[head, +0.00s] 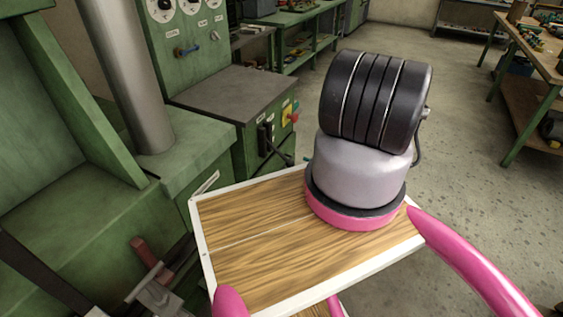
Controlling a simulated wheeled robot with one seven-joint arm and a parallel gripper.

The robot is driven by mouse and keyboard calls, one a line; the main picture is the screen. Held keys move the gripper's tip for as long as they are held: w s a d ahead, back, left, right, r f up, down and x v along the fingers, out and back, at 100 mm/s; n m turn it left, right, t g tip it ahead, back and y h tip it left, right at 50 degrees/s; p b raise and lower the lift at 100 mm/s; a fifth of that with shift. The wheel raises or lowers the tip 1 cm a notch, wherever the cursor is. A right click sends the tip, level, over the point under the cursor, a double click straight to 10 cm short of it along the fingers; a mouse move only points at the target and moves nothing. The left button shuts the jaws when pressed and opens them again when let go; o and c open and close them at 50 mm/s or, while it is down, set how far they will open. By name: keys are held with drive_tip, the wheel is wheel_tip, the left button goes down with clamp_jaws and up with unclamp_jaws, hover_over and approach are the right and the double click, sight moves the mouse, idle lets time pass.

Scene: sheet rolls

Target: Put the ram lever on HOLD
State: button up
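My gripper is not in view. Several levers show in the head view, and I cannot tell which is the ram lever. A lever with a blue handle (187,51) sits on the green gauge panel, lying roughly level. A black lever (267,141) is on the side of the green cabinet, beside a yellow box with a red button (292,116). The small labels near the levers are too small to read, so no HOLD mark can be made out.
A green machine with a thick grey column (128,75) fills the left. A wooden tray top with a white rim (200,235) and a black and grey drum-shaped unit (365,170) block the near middle. Workbenches (535,50) stand at the back right. The concrete floor (465,140) at right is clear.

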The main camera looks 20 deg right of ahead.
sight(279, 153)
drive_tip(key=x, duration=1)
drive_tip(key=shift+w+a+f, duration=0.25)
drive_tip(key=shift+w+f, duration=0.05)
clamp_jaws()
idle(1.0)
